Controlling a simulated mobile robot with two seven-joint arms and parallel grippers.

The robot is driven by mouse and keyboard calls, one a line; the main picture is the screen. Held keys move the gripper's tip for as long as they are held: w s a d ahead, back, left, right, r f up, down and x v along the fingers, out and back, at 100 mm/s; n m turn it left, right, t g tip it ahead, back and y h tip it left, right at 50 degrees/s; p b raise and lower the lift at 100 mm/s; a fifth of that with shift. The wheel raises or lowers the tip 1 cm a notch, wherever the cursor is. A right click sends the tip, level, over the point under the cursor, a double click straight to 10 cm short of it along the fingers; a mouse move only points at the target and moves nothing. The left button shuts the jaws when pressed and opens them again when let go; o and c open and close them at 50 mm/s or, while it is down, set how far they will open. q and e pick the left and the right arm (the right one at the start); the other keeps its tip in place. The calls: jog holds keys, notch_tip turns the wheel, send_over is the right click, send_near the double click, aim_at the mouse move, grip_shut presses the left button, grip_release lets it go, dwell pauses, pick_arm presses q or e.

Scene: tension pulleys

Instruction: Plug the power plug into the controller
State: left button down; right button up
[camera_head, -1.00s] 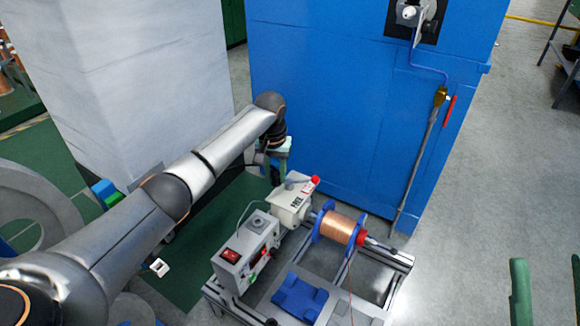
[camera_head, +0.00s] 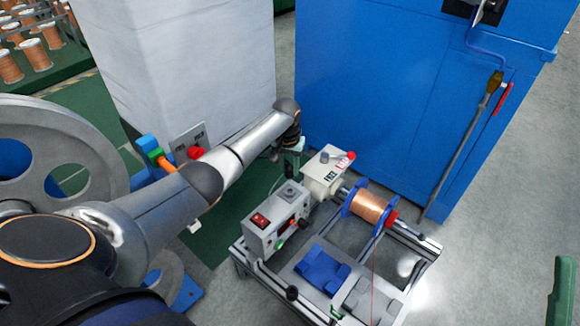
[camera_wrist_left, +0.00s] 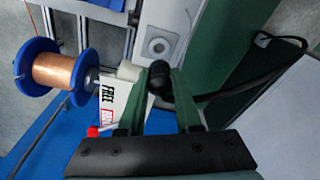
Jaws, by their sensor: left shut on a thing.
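The controller (camera_head: 268,238) is a grey box with a red switch, at the left end of the winding frame in the head view. A square plate with a round socket (camera_head: 290,192) is on its top; a matching socket (camera_wrist_left: 158,46) shows in the left wrist view. My left gripper (camera_head: 291,160) is behind the controller. In the left wrist view my left gripper (camera_wrist_left: 162,88) is shut on the black power plug (camera_wrist_left: 160,78). The plug appears just below the socket in that picture and does not look inserted. My right gripper is not in view.
A white box (camera_head: 326,174) marked FREE, with a red-knobbed lever, stands beside my gripper. A copper spool (camera_head: 369,207) is to its right. The black cable (camera_wrist_left: 235,90) runs off right in the wrist view. A blue cabinet (camera_head: 390,100) stands behind.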

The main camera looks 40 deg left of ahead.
aim_at(289, 177)
pick_arm(q)
jog(key=shift+f+b, duration=0.8)
notch_tip(289, 177, down, 4)
jog(key=b, duration=0.4)
jog(key=shift+b, duration=0.35)
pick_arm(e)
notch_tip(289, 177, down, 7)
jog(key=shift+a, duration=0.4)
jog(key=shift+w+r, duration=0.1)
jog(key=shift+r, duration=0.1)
pick_arm(q)
jog(key=shift+p, duration=0.6)
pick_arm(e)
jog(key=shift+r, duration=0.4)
pick_arm(q)
jog(key=shift+p, duration=0.65)
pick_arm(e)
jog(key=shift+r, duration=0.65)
pick_arm(q)
jog(key=shift+f+b, duration=0.45)
jog(key=shift+f, duration=0.2)
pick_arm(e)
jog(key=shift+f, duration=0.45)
pick_arm(q)
jog(key=c, duration=0.5)
grip_release()
